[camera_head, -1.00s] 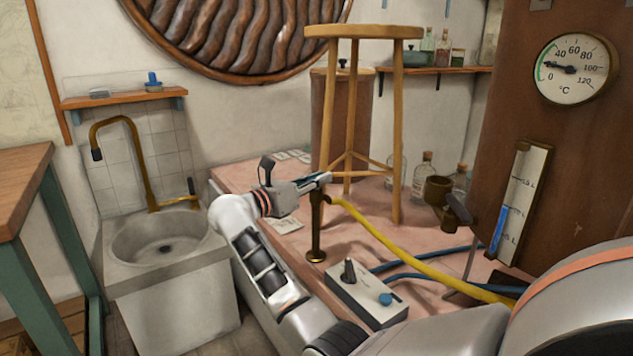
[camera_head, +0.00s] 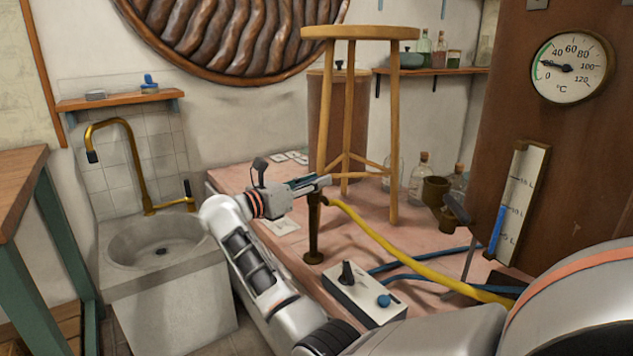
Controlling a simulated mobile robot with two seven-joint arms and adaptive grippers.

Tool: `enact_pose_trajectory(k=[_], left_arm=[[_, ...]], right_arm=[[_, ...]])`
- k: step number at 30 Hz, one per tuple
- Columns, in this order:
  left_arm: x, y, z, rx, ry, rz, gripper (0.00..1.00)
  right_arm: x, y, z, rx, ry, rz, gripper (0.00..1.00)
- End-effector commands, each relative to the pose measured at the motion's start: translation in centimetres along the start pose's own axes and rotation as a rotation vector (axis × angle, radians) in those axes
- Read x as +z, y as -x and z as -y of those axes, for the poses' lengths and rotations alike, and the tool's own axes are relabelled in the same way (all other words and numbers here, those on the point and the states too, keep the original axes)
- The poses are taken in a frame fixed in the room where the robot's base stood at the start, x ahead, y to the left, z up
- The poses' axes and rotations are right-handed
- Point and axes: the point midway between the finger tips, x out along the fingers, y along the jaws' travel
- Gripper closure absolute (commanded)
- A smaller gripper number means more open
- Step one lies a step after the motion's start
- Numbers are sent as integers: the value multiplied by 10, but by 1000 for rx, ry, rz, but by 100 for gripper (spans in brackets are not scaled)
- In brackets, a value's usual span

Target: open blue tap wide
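A brass standpipe (camera_head: 314,232) rises from the pink bench top, with the yellow hose (camera_head: 375,241) running from its upper end. My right gripper (camera_head: 318,184) is at the top of this pipe, seen from the side. A thin bluish strip shows along its fingers; I cannot tell whether it is a tap handle or part of the gripper. Whether the fingers are open or shut is hidden. No clearly blue tap handle shows at the pipe. A blue knob (camera_head: 384,300) sits on the white control box (camera_head: 352,296) beside a black lever. My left gripper is out of view.
A wooden stool (camera_head: 347,110) stands just behind the gripper. Blue hoses (camera_head: 425,256) cross the bench. A brown tank with a dial (camera_head: 572,68) and level gauge (camera_head: 521,200) stands right. The sink (camera_head: 160,243) with a brass faucet (camera_head: 135,160) is left.

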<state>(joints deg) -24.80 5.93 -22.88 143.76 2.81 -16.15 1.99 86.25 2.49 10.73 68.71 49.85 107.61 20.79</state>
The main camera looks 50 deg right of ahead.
Motion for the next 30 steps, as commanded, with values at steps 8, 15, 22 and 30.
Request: enact_pose_trajectory(k=[8, 15, 22, 30], left_arm=[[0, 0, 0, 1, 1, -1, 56], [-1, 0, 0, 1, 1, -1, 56], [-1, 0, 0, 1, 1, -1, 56], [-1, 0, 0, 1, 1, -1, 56]], right_arm=[[-1, 51, -1, 4, 0, -3, 70], [0, 94, 0, 3, 1, -2, 70], [-1, 113, 0, 0, 2, -1, 70], [0, 115, 0, 0, 1, 0, 70]])
